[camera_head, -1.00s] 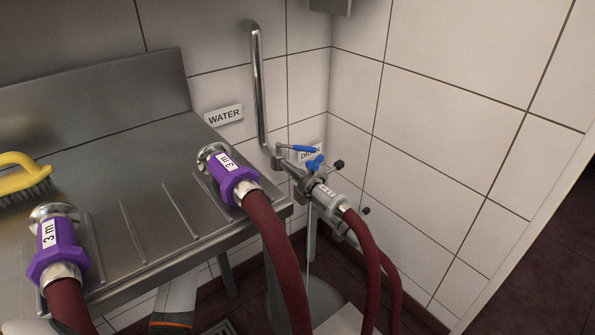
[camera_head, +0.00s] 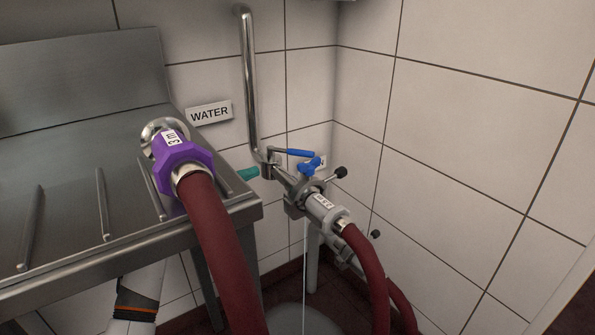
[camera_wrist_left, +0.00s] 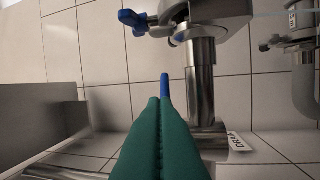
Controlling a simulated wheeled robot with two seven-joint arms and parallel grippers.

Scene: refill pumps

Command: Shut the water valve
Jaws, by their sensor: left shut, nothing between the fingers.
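The water valve's blue lever (camera_head: 293,152) sits at the foot of the steel pipe (camera_head: 248,85), near the WATER sign (camera_head: 209,112). The lever points right, roughly level. A blue butterfly handle (camera_head: 312,165) is just below it, above the grey hose coupling (camera_head: 325,210). My left gripper (camera_head: 247,174) shows only its green fingertips, left of the valve and behind the counter corner. In the left wrist view the green fingers (camera_wrist_left: 160,105) are shut together and empty. The blue lever's end (camera_wrist_left: 165,88) shows just beyond their tips; contact cannot be told. My right gripper is out of view.
A purple coupling (camera_head: 180,160) with a dark red hose (camera_head: 225,260) hangs over the steel counter's (camera_head: 75,200) edge. Another red hose (camera_head: 368,265) drops from the grey coupling. Tiled walls close the corner behind. A thin pale vertical line (camera_head: 304,270) runs below the coupling.

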